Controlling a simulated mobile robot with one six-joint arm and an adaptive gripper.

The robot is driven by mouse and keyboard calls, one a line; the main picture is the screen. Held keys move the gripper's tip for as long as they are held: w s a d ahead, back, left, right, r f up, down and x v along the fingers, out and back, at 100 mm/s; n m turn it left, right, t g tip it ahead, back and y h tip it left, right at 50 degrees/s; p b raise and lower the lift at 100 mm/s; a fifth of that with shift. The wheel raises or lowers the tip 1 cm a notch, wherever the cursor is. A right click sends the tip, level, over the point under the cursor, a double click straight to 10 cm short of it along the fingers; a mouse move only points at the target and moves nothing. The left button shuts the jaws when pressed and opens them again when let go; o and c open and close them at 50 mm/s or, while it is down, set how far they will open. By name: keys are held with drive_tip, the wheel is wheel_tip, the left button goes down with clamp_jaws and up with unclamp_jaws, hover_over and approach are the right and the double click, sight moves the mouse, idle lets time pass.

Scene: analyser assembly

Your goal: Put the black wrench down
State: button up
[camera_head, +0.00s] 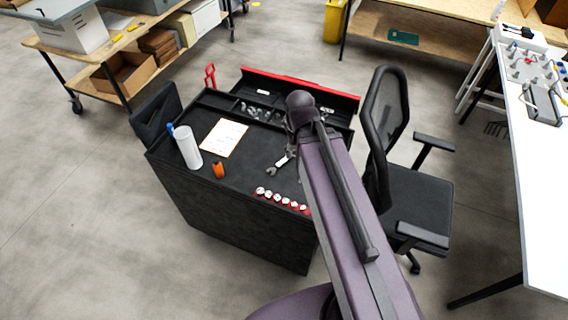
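A silver-grey wrench (278,166) shows on or just above the black top of the tool cart (234,182), left of my arm. Its upper right end runs close to my arm's link, and I cannot tell whether anything holds it. No wrench that is clearly black can be made out. My arm reaches up from the bottom over the right part of the cart.
On the cart are a white cylinder (188,148), a paper sheet (224,137), an orange tape roll (218,170) and several red-and-white round pieces (282,199). The open drawer (262,113) holds small tools. An office chair (410,190) stands right of it; a white table (548,170) is far right.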

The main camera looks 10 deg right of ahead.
drive_tip(key=shift+o, duration=0.2)
drive_tip(key=shift+w+f, duration=0.15)
drive_tip(key=n+b, duration=1.1)
drive_tip(key=n, duration=1.3)
hover_over(282, 161)
wheel_tip(282, 161, down, 11)
wheel_tip(282, 161, down, 8)
drive_tip(key=b, duration=0.8)
drive_tip(key=shift+f+b, duration=0.25)
drive_tip(key=shift+b, duration=0.15)
